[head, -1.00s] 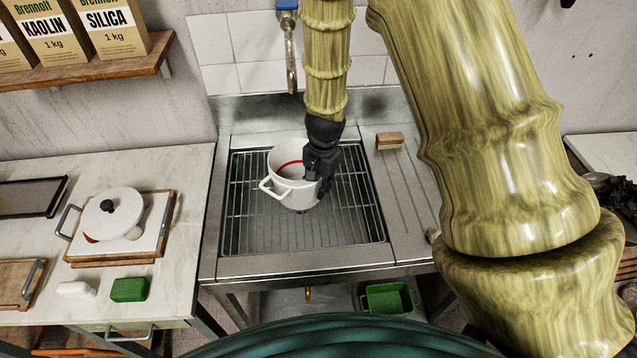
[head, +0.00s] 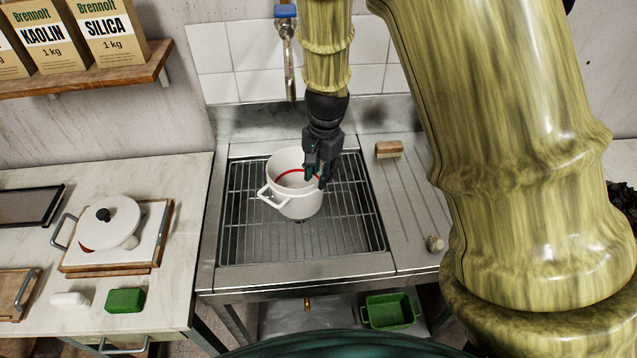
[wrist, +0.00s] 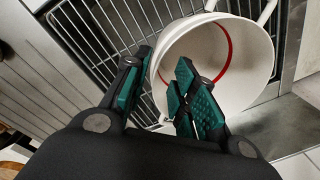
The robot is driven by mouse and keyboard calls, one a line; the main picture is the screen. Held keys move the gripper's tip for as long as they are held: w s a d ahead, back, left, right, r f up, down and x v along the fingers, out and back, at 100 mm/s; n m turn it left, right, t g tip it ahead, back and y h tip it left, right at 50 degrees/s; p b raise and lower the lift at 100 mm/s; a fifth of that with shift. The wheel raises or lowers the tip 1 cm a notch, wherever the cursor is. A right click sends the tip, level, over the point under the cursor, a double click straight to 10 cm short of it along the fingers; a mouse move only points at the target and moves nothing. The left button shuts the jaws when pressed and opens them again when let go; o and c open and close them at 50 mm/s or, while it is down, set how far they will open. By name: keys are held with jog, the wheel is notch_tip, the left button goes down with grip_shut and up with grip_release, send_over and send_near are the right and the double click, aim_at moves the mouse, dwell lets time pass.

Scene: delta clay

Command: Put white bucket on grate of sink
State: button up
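The white bucket (head: 294,198), with a red line inside and a side handle, stands upright on the sink's metal grate (head: 248,222), as far as I can see. My gripper (head: 317,178) is at the bucket's right rim, pointing down. In the wrist view the bucket (wrist: 248,75) lies right of centre. My gripper's fingers (wrist: 160,85) are apart, one outside the bucket wall and one inside, with a visible gap. The contact under the bucket is partly hidden.
A wood-backed brush (head: 388,149) and a small pale lump (head: 434,243) lie on the ridged drainboard at right. A faucet (head: 290,60) hangs behind the sink. The grate's front is clear.

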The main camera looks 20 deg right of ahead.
jog(key=shift+s+d+r, duration=0.1)
jog(key=shift+s+r, duration=0.1)
jog(key=shift+r, duration=1.75)
